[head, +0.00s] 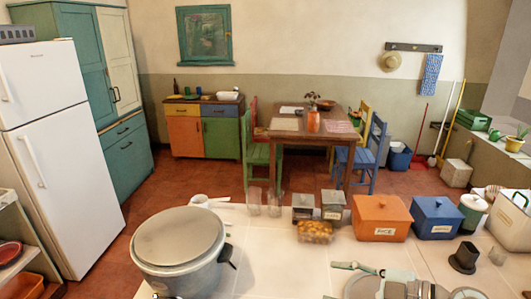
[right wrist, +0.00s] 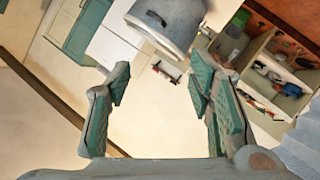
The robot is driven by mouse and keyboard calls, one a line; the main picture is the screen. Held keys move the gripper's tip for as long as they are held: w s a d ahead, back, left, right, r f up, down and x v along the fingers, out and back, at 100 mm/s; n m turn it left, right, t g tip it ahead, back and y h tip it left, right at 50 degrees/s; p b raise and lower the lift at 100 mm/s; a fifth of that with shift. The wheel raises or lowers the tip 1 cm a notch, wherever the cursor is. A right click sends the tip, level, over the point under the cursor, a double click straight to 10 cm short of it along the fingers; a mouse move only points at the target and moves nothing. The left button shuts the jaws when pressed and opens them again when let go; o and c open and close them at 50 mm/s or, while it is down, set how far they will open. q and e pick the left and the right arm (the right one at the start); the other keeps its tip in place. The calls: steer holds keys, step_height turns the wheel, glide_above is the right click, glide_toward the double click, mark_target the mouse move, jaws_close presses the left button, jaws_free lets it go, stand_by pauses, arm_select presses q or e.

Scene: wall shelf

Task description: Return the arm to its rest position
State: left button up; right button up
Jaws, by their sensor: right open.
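My right gripper (right wrist: 158,85) shows in the right wrist view, its two grey fingers with teal pads spread wide apart. Nothing is between the fingers; a pale surface shows through the gap. I cannot make out either gripper clearly in the head view. A grey-teal shape (head: 397,286) lies at the bottom edge of the head view, and I cannot tell what it is. My left gripper is not in view.
A white counter (head: 285,262) fills the front. It bears a big grey pot (head: 178,245), also in the right wrist view (right wrist: 165,22), an orange box (head: 381,218), a blue box (head: 436,218) and small jars. A white fridge (head: 55,150) stands left; a table (head: 300,132) stands behind.

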step_height(320, 180, up, 10)
steer(key=d+m+t, duration=0.2)
steer(key=m+t, duration=0.4)
steer(key=t, duration=0.5)
steer(key=w+d+f+m+t+h, duration=0.1)
steer(key=d+f+m+t+h, duration=0.2)
steer(key=d+m+h, duration=0.7)
steer(key=s+d+f+m+g+h, duration=0.1)
steer(key=s+f+m+g+h, duration=0.1)
steer(key=s+f+g+h, duration=0.3)
steer(key=d+f+m+g+h, duration=0.2)
steer(key=f, duration=0.6)
steer(key=s+a+f+n+g+y, duration=0.15)
steer(key=s+a+f+g, duration=0.25)
steer(key=s+f+g, duration=0.45)
steer(key=s+a+f+n+g+y, duration=0.1)
steer(key=s+a+f+g+y, duration=0.4)
steer(key=s, duration=0.6)
steer(key=s+d+f+t+h+b, duration=0.1)
steer(key=d+f+b, duration=0.1)
steer(key=f, duration=1.2)
steer(key=s+d+f+h+b, duration=0.2)
steer(key=f, duration=1.1)
steer(key=s+f+b, duration=0.1)
steer(key=s+f, duration=1.1)
steer(key=shift+m+g+b, duration=0.4)
steer(key=shift+m+g, duration=0.05)
